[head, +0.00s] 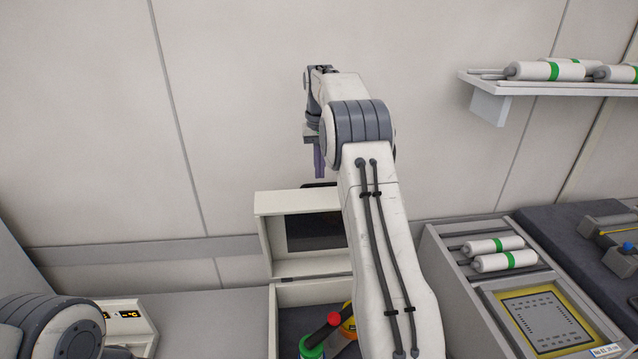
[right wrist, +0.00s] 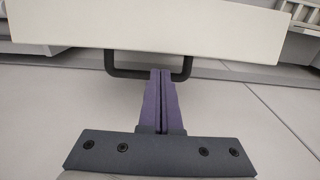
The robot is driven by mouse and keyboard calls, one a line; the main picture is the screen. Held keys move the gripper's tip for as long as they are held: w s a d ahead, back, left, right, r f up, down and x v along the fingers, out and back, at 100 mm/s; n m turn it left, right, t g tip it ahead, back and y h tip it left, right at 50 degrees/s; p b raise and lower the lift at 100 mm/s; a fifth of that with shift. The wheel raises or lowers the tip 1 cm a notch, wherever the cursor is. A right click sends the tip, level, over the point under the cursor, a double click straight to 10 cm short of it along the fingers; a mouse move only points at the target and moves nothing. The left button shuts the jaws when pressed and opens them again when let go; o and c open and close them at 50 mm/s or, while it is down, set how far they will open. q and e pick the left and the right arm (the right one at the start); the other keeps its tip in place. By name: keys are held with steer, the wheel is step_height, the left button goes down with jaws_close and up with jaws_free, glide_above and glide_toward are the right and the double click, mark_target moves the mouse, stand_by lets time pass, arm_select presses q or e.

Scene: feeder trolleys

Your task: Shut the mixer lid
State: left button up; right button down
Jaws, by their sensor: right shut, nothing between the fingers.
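The mixer lid (head: 270,240) stands raised, its inner side with a dark window (head: 316,231) facing me. My right arm hides its right part. The mixer body (head: 272,320) is open below it and holds several small containers. In the right wrist view the lid (right wrist: 150,25) is a pale panel with a black handle (right wrist: 112,70). My right gripper (head: 320,177) is above and behind the lid's top edge. Its purple fingers (right wrist: 160,72) are shut and empty, tips overlapping the handle in view; I cannot tell whether they touch it. My left gripper is out of view.
A trolley (head: 440,250) with white rollers (head: 505,262) and a yellow-framed board (head: 540,315) stands to the right. A wall shelf (head: 550,88) is at upper right. A small display unit (head: 130,320) is left of the mixer. The wall is close behind.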

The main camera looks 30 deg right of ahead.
mark_target(319, 184)
steer(key=shift+f+p, duration=0.7)
steer(key=shift+f, duration=1.7)
steer(key=shift+a, duration=0.1)
